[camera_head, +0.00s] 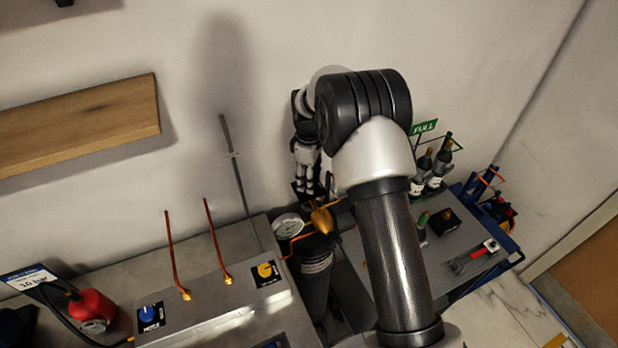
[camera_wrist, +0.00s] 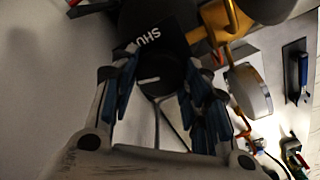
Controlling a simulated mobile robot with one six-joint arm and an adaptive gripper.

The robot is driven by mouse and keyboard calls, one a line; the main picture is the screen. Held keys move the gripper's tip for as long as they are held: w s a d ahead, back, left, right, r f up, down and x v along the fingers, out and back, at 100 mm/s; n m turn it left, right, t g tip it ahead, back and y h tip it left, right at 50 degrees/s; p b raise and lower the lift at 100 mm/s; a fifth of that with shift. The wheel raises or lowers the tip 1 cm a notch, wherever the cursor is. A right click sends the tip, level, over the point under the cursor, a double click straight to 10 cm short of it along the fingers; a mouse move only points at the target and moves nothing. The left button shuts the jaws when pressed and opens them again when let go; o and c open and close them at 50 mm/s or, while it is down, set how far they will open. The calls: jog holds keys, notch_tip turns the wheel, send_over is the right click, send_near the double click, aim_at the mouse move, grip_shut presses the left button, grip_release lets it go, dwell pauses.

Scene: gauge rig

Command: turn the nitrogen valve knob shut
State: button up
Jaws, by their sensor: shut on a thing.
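The nitrogen valve knob (camera_wrist: 160,74) looks dark and round with a short white mark, between the fingers in the wrist view. Beside it is a black plate (camera_wrist: 156,42) with white letters reading "SHU", partly cut off. My gripper (camera_wrist: 162,100) is shut on the knob, a blue-padded finger on either side. In the head view my gripper (camera_head: 308,188) points down beside the brass valve body (camera_head: 321,218), on top of a dark cylinder (camera_head: 316,285). There the knob is mostly hidden by the fingers.
A round gauge (camera_head: 288,226) sits just left of the valve; it also shows in the wrist view (camera_wrist: 248,90). A grey box (camera_head: 215,300) with blue and yellow knobs stands at left. A red canister (camera_head: 92,308) is further left. Bottles (camera_head: 430,172) stand on the right-hand bench.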

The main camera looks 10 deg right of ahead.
jog(key=m, duration=0.7)
jog(key=shift+b, duration=0.35)
jog(key=m, duration=0.4)
jog(key=shift+m, duration=1.9)
jog(key=o, duration=1.1)
jog(key=shift+c, duration=0.2)
jog(key=shift+r, duration=0.15)
notch_tip(320, 180, up, 12)
